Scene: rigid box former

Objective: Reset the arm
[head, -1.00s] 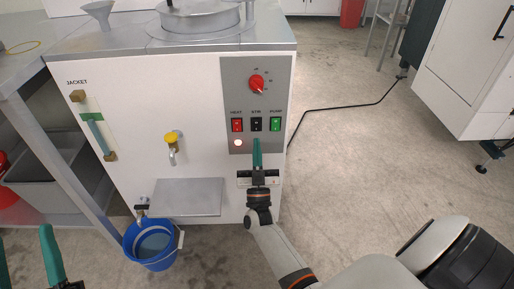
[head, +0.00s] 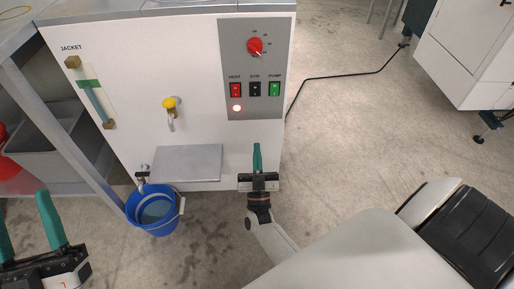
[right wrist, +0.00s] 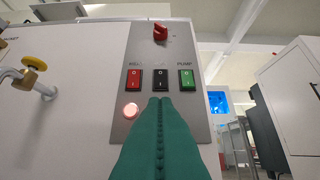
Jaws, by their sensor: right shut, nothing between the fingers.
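My right gripper (head: 257,147) is shut and empty, its green fingers together, in front of the white machine (head: 120,120) and below its grey control panel (head: 266,110) in the head view. In the right wrist view, the shut fingers (right wrist: 160,102) point up at the panel, their tips overlapping the view just below the black STIR switch (right wrist: 160,80). I cannot tell touching from the wrist view alone. My left gripper (head: 28,222) is at the lower left of the head view, fingers apart and empty.
The panel has a red dial (head: 255,47), red HEAT (head: 235,90) and green PUMP (head: 274,90) switches, and a lit lamp (head: 237,108). A yellow-handled tap (head: 169,103) sits above a metal shelf (head: 187,163). A blue bucket (head: 153,212) holds liquid on the floor.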

